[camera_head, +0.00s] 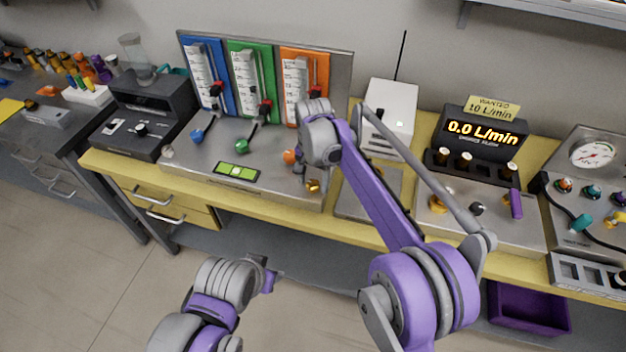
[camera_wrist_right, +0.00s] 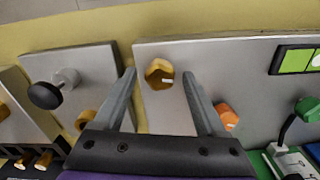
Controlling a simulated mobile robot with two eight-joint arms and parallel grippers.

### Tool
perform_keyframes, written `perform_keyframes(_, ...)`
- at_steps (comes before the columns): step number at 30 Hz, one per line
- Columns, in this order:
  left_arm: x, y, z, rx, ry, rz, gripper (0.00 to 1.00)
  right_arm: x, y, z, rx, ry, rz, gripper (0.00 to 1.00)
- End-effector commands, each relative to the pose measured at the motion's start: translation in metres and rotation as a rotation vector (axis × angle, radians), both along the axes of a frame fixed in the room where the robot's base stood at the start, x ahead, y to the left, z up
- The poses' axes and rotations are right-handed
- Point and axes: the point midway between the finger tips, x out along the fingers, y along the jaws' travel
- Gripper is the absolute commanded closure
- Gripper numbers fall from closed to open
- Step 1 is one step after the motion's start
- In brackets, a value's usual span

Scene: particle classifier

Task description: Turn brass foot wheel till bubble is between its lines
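The brass foot wheel (camera_head: 313,185) is at the front right corner of the steel panel with the coloured columns. In the right wrist view the wheel (camera_wrist_right: 159,73) shows between the two fingers of my right gripper (camera_wrist_right: 158,78), which is open. There are visible gaps on both sides, so it is not gripped. The green level vial (camera_head: 237,172) lies on the panel's front edge, with a pale bubble near its middle; its lines are too small to judge. It is partly cut off in the wrist view (camera_wrist_right: 297,60). My left gripper (camera_head: 264,275) is low, away from the bench.
An orange knob (camera_head: 289,157) stands close to the wheel, also near a fingertip in the wrist view (camera_wrist_right: 227,116). Green (camera_head: 242,146) and blue (camera_head: 197,136) knobs are further left. A separate steel plate (camera_head: 352,203) lies to the right.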

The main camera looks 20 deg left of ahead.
Motion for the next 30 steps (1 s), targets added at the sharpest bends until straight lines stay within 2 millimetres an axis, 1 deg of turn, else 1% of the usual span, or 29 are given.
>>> perform_keyframes(7, 0.000, 0.000, 0.000, 0.000, 0.000, 0.000, 0.50, 0.000, 0.000, -0.001, 0.000, 0.002, 0.000, 0.26)
perform_keyframes(11, 0.000, 0.000, 0.000, 0.000, 0.000, 0.000, 0.50, 0.000, 0.000, 0.006, 0.000, 0.002, 0.001, 0.26)
perform_keyframes(14, 0.000, 0.000, 0.002, 0.000, -0.001, 0.000, 0.50, 0.000, 0.000, 0.021, 0.000, 0.002, 0.001, 0.26)
perform_keyframes(21, 0.002, 0.000, 0.007, 0.000, -0.003, 0.000, 0.50, 0.000, 0.000, 0.071, 0.000, 0.001, 0.001, 0.26)
perform_keyframes(24, 0.002, 0.000, 0.009, 0.000, -0.004, 0.000, 0.50, 0.000, 0.000, 0.088, 0.000, 0.001, 0.001, 0.26)
perform_keyframes(27, 0.003, 0.000, 0.010, 0.000, -0.005, 0.000, 0.50, 0.000, 0.000, 0.100, 0.000, 0.001, 0.001, 0.26)
perform_keyframes(30, 0.003, 0.000, 0.011, 0.000, -0.005, 0.000, 0.50, 0.000, 0.000, 0.106, 0.000, 0.001, 0.000, 0.26)
